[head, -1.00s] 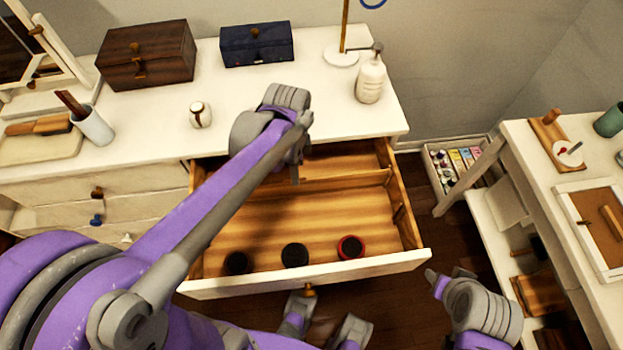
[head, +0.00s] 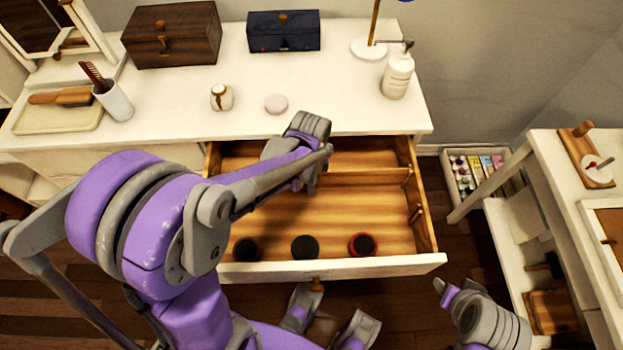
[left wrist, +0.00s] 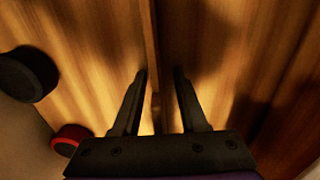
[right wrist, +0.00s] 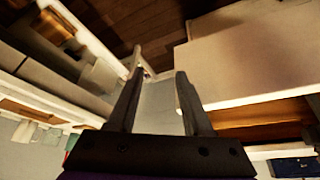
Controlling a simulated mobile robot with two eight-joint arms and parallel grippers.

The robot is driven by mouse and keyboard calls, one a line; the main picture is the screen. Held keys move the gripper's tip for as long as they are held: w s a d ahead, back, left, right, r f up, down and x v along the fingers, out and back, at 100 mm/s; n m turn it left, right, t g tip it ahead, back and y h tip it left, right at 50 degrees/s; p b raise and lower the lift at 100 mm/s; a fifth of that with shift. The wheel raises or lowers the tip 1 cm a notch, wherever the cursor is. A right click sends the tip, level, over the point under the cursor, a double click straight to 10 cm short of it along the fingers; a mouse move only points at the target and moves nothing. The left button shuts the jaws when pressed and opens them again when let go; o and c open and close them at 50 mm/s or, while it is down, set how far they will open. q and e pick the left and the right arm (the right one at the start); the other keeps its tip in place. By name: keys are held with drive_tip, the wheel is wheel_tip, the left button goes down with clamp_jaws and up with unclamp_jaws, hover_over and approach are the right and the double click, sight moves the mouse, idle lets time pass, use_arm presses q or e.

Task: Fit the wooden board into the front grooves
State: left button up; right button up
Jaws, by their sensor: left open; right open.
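The wooden board (head: 370,177) stands on edge across the open drawer (head: 345,268), towards its back. Its right end is by the right wall, behind a groove piece (head: 419,213) that I take for a front groove. The left end is hidden by my arm. In the left wrist view the board (left wrist: 151,40) is a thin strip running between the fingers of my left gripper (left wrist: 160,75), nearer the left finger. That gripper is open, low in the drawer; contact cannot be told. My right gripper (right wrist: 160,76) is open and empty outside the drawer.
Two black round items (head: 247,249) (head: 305,246) and a red-rimmed one (head: 362,244) line the drawer's front. The dresser top (head: 330,105) holds boxes, a cup and a pump bottle. A white side table (head: 560,160) stands right. Floor shows between.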

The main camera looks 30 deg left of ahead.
use_arm(q)
drive_tip(key=shift+c, duration=0.3)
clamp_jaws()
idle(1.1)
